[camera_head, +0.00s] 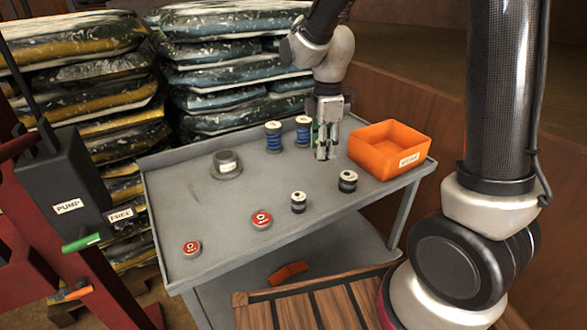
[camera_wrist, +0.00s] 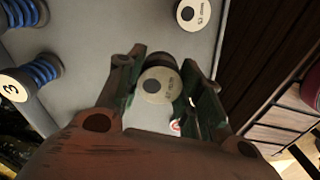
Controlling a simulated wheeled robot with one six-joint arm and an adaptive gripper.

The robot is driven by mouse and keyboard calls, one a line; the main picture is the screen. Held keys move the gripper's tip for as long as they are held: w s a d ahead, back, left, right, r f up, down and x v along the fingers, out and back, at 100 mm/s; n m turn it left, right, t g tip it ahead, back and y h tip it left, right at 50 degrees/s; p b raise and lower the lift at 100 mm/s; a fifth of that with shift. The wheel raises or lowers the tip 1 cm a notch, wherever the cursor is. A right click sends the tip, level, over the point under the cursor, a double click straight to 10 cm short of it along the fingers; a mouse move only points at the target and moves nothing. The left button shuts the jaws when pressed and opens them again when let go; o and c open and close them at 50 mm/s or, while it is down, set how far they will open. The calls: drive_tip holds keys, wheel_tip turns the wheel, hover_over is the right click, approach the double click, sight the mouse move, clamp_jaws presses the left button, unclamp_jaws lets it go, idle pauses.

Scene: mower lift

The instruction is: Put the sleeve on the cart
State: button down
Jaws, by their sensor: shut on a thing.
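My gripper (camera_head: 326,152) points down over the grey cart top (camera_head: 205,205), between the blue springs and the orange bin. It is shut on the sleeve. In the wrist view the sleeve (camera_wrist: 159,85) is a short cylinder with a cream, labelled end face and a dark centre, between the two fingers (camera_wrist: 163,68). In the head view the fingers mostly hide it. I cannot tell whether its bottom touches the cart top.
Two blue springs (camera_head: 273,137) (camera_head: 303,130), two black-and-white cylinders (camera_head: 298,202) (camera_head: 348,181), two red-topped discs (camera_head: 262,220) (camera_head: 192,249) and a grey ring-shaped part (camera_head: 227,163) stand on the cart. The orange bin (camera_head: 390,150) is at right. The cart's left middle is clear.

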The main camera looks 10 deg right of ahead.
drive_tip(key=shift+s+a+r+n, duration=0.2)
drive_tip(key=shift+s+n, duration=0.15)
drive_tip(key=shift+n, duration=0.35)
drive_tip(key=shift+s+f, duration=0.15)
drive_tip(key=shift+f, duration=0.15)
drive_tip(key=shift+n, duration=0.3)
wheel_tip(320, 180, down, 9)
drive_tip(key=shift+a+f, duration=0.1)
drive_tip(key=shift+f, duration=0.1)
drive_tip(key=c, duration=0.9)
unclamp_jaws()
drive_tip(key=shift+c, duration=0.2)
